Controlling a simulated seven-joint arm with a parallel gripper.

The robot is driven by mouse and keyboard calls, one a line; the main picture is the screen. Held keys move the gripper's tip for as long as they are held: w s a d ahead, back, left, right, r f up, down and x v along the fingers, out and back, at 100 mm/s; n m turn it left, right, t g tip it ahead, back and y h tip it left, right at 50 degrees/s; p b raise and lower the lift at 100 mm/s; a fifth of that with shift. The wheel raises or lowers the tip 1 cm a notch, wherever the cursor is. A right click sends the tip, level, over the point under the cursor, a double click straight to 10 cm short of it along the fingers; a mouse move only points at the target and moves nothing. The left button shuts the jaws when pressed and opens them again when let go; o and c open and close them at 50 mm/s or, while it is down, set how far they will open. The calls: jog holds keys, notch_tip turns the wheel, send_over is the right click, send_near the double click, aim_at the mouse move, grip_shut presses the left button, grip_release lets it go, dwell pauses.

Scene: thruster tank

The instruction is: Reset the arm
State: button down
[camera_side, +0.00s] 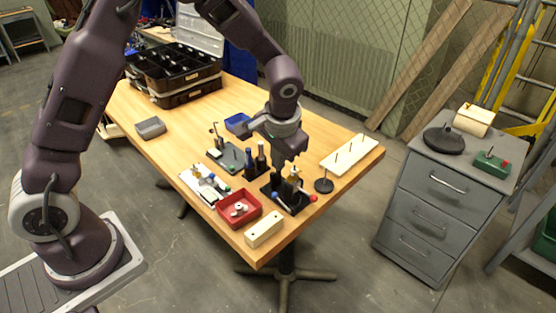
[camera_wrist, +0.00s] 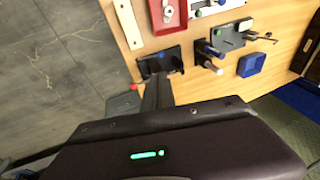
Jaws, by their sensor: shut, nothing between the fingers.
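My gripper (camera_side: 290,157) is shut and empty. In the side view it points down over the right part of the wooden table (camera_side: 165,128), just above a black holder (camera_side: 292,201) with dark upright items. In the wrist view the shut fingers of my gripper (camera_wrist: 157,92) reach towards the same black holder (camera_wrist: 160,62). I cannot tell whether the fingertips touch anything there.
A black organiser case (camera_side: 172,80) is at the back. The table's left middle is mostly clear.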

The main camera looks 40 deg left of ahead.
jog(key=s+a+r+t+h, duration=0.1)
jog(key=s+a+r, duration=0.1)
jog(key=s+r, duration=1.1)
jog(key=s+d+r+t+h, duration=0.1)
jog(key=s+r, duration=0.1)
jog(key=s, duration=0.4)
jog(key=s+d+r+t, duration=0.1)
jog(key=s+r, duration=0.1)
jog(key=s, duration=0.5)
jog(key=shift+s+r+h, duration=0.25)
jog(key=shift+r+h, duration=0.1)
jog(key=shift+h, duration=0.05)
